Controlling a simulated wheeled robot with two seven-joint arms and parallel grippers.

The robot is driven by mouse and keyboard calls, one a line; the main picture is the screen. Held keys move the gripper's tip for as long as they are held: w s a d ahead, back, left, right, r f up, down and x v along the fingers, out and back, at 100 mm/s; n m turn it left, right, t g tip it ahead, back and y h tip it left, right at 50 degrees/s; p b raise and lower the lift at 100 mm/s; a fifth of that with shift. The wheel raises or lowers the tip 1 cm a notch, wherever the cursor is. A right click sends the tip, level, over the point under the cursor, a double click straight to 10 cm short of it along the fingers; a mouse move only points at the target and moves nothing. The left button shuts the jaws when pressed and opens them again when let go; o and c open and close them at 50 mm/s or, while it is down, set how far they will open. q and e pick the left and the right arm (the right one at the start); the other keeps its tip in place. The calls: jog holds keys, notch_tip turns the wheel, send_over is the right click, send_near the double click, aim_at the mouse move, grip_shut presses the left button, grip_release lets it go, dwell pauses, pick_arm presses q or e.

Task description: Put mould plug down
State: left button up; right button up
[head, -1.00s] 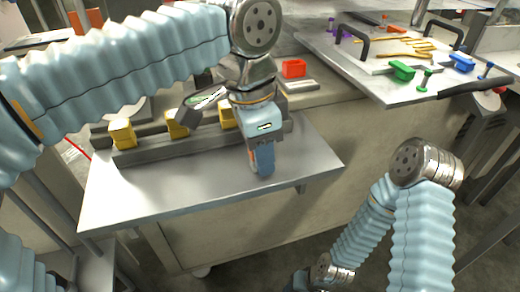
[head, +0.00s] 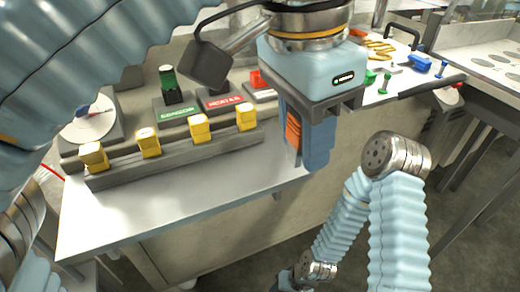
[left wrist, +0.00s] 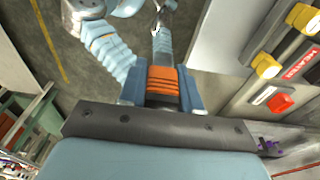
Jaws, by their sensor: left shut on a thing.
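My left gripper (head: 308,165) points down in the head view, above the right end of the grey metal bench (head: 200,210). It is shut, with an orange ridged piece between its blue fingers. The orange piece also shows between the fingers in the left wrist view (left wrist: 163,82). I cannot tell whether it is finger lining or the held mould plug; no other plug is visible in the jaws. The fingertips appear apart from the bench top, but the gap is hard to judge. My right arm shows at lower right; its gripper is out of view.
Several yellow blocks (head: 198,128) stand in a dark rail (head: 175,158) on the bench. Behind it are a round dial (head: 90,118), a green-labelled stand (head: 176,108) and a red-labelled stand (head: 218,100). The front strip of the bench is clear. A tool tray lies at right.

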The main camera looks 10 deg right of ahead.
pick_arm(q)
jog(key=s+a, duration=0.4)
jog(key=a, duration=0.4)
jog(key=b, duration=0.1)
send_near(237, 179)
jog(key=shift+s+d+f, duration=0.2)
jog(key=shift+s+f, duration=0.05)
jog(key=shift+s, duration=0.2)
jog(key=shift+s+d+f, duration=0.15)
jog(key=shift+s+f, duration=0.1)
jog(key=shift+s, duration=0.2)
jog(key=shift+w+f, duration=0.2)
jog(key=f, duration=0.1)
jog(key=w+f+b, duration=0.1)
jog(key=f, duration=0.1)
jog(key=shift+w+f, duration=0.35)
jog(key=shift+f, duration=0.55)
